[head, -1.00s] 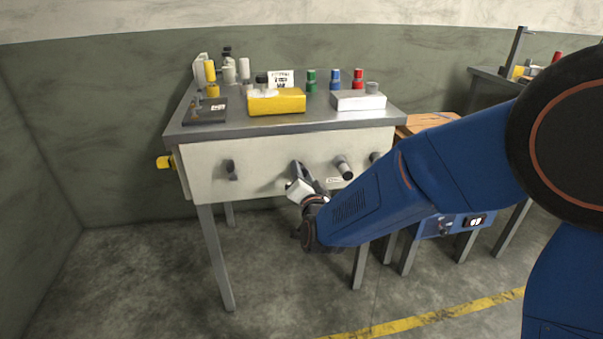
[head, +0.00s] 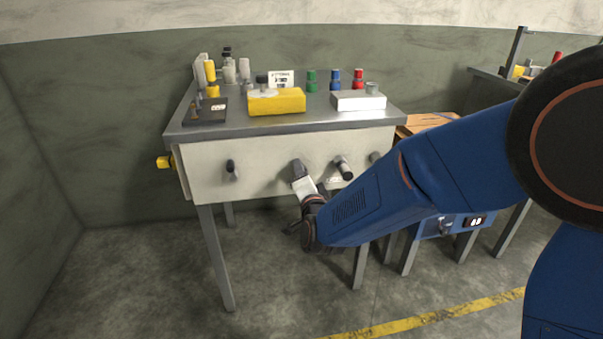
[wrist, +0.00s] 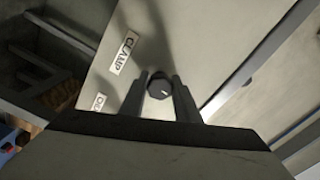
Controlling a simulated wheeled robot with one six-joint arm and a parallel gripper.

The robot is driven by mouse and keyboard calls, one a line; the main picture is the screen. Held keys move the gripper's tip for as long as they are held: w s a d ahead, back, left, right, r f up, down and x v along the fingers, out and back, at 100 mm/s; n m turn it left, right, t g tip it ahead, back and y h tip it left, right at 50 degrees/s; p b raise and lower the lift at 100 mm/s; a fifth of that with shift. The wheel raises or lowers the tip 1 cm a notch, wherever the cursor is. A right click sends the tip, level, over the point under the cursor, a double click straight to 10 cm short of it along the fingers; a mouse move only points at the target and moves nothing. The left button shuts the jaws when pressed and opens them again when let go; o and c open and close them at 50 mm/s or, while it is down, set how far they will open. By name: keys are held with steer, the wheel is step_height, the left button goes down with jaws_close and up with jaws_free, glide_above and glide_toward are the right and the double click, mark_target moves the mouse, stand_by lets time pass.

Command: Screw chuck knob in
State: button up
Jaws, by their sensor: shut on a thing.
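A row of dark knobs sticks out of the pale front panel (head: 265,185) of the workbench. My gripper (wrist: 160,98) is shut on one knob (wrist: 159,86), with a finger on each side. The knob is dark and round, with a pale mark on its face. In the head view my gripper (head: 299,180) is at the panel, at the second knob from the left, and partly hides it. A label reading CLAMP (wrist: 124,52) is beside the knob in the wrist view. A second label (wrist: 98,102) is partly hidden. I read no chuck label.
Other knobs stand at the left (head: 232,170) and right (head: 343,167) of the held one. A yellow box (head: 276,101), a white box (head: 358,100) and several small coloured parts are on the benchtop. The floor (head: 150,265) left of the bench is clear.

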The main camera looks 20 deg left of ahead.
steer(key=o, duration=1.1)
steer(key=shift+c, duration=0.2)
steer(key=shift+d, duration=0.1)
steer(key=v, duration=1.7)
steer(key=shift+s, duration=0.2)
